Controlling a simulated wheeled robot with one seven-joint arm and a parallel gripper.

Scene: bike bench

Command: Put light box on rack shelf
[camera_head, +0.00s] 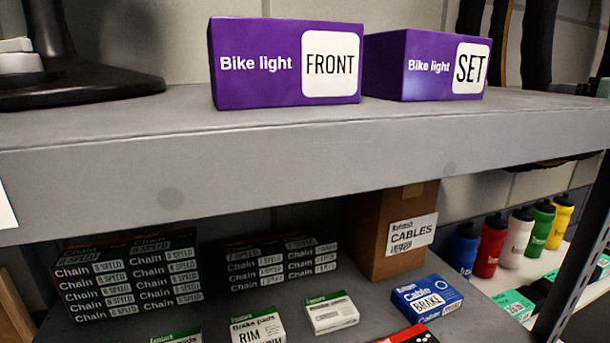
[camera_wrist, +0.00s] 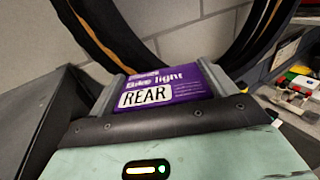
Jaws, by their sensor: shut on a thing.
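In the wrist view, my gripper (camera_wrist: 160,97) is shut on a purple Bike light box marked REAR (camera_wrist: 185,88), with a finger at each side of it. My gripper and this box do not show in the head view. In the head view, the grey rack shelf (camera_head: 300,150) holds two purple boxes standing upright side by side. One is the Bike light FRONT box (camera_head: 258,82), and to its right is the Bike light SET box (camera_head: 412,80).
A black stand base (camera_head: 80,85) sits at the shelf's left. Bare shelf lies around the purple boxes. The lower shelf holds chain boxes (camera_head: 130,275), a CABLES carton (camera_head: 385,230) and smaller boxes. Colored bottles (camera_head: 490,245) stand at right. Tires (camera_wrist: 115,35) hang behind my gripper.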

